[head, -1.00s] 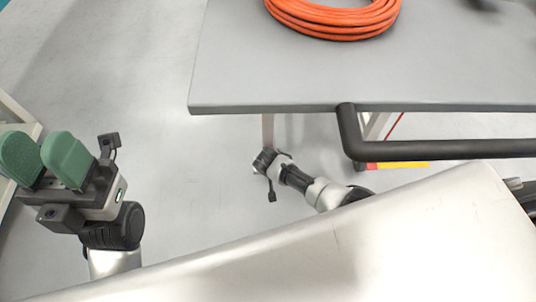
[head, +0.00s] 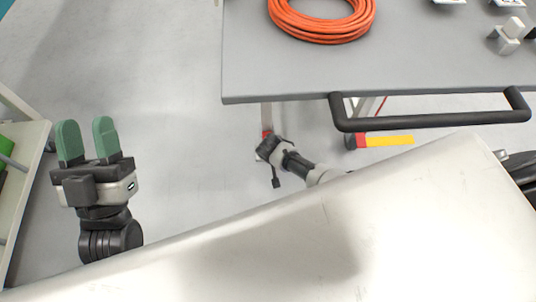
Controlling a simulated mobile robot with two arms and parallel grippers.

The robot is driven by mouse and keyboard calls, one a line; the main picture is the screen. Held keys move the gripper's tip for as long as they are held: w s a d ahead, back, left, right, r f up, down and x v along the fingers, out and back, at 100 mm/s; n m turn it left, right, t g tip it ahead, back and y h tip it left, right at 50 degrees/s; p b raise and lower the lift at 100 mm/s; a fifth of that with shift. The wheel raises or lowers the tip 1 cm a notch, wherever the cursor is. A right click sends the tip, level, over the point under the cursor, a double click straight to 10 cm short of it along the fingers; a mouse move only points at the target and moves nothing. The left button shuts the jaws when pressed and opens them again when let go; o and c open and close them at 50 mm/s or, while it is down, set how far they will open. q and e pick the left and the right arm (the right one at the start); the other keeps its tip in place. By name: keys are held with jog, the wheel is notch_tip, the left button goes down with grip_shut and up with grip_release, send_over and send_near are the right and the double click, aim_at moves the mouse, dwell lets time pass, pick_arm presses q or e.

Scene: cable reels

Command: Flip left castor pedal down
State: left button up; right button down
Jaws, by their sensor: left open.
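The cart (head: 300,88) has a grey top and a black push handle (head: 430,122). Below its left front corner, a leg comes down to a small red part (head: 266,134), which seems to be at the left castor; the castor itself is mostly hidden. My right gripper (head: 264,147) is low down, right at this red part; its fingers are hidden, so I cannot tell contact or whether it is open. My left gripper (head: 87,130) is at the left, with two green fingers apart and empty, away from the cart.
The other castor (head: 352,141) has a red part beside a yellow bar (head: 390,140). An orange cable coil (head: 322,28) and small white-grey items (head: 507,38) lie on the cart top. A shelf (head: 25,190) stands at the left edge. Grey floor (head: 180,150) is free between.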

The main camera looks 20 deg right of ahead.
pick_arm(q)
jog(key=shift+w+a+f+g+y+p, duration=0.2)
jog(key=shift+w+f+g, duration=0.1)
jog(key=shift+f+g, duration=0.4)
jog(key=shift+w+a+f+g+y+p, duration=0.1)
jog(key=shift+w+f+g+y+p, duration=0.15)
jog(key=shift+f+g, duration=0.4)
jog(key=shift+w+a+f+g+y+p, duration=0.15)
jog(key=shift+w+f+g, duration=0.15)
jog(key=shift+f+g, duration=0.4)
pick_arm(e)
jog(key=shift+s+a+r, duration=0.1)
jog(key=shift+s+r, duration=0.4)
jog(key=shift+r, duration=0.15)
pick_arm(q)
jog(key=shift+r, duration=0.1)
